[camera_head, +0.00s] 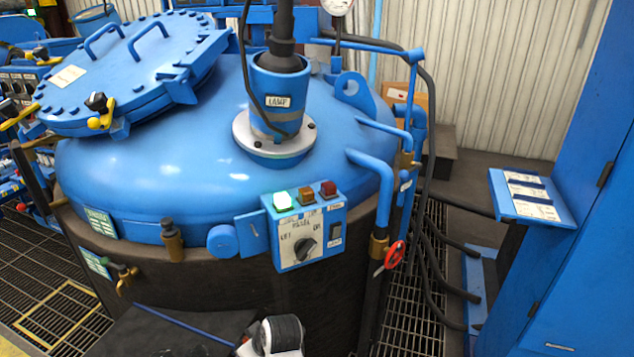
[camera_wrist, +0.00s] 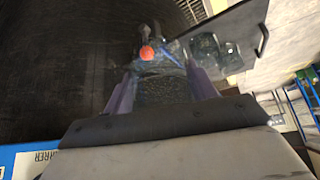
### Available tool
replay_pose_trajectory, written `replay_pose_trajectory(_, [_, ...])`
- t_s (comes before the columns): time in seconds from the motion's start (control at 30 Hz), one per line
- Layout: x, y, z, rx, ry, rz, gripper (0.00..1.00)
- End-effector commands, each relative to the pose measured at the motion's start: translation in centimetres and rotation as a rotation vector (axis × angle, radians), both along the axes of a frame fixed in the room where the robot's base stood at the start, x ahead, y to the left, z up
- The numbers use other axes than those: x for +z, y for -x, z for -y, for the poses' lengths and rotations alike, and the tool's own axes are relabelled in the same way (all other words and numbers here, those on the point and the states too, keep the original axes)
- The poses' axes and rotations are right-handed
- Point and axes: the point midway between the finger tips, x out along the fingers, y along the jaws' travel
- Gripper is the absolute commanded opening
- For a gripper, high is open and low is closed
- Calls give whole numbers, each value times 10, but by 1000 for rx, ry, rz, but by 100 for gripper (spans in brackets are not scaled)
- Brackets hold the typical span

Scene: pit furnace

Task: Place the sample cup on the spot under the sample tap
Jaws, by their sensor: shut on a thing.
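In the wrist view, my gripper (camera_wrist: 162,72) has its two fingers on either side of a dark, blurred, partly see-through thing, and is shut on it. This thing looks like the sample cup (camera_wrist: 163,62), but its outline is unclear. A small red round part (camera_wrist: 147,53) shows at or behind its far edge; I cannot tell what it belongs to. In the head view, a brass tap (camera_head: 125,281) with a green label beside it sticks out of the furnace's dark side at lower left. The spot under it cannot be made out. My gripper's fingers are not visible there.
A dark flat surface (camera_head: 150,330) lies below the tap. A blue cabinet (camera_head: 585,230) stands right; floor grating lies between.

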Motion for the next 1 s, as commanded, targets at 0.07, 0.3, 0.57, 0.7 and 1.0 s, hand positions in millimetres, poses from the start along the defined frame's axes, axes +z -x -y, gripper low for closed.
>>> replay_pose_trajectory(0.07, [-44,-4,22,-148,7,-10,35])
replay_pose_trajectory(0.3, [-150,-5,96,-582,8,-5,35])
replay_pose_trajectory(0.57, [-204,7,142,-799,2,1,35])
replay_pose_trajectory(0.7, [-210,10,148,-826,0,1,35])
replay_pose_trajectory(1.0, [-210,10,146,-823,1,1,35])
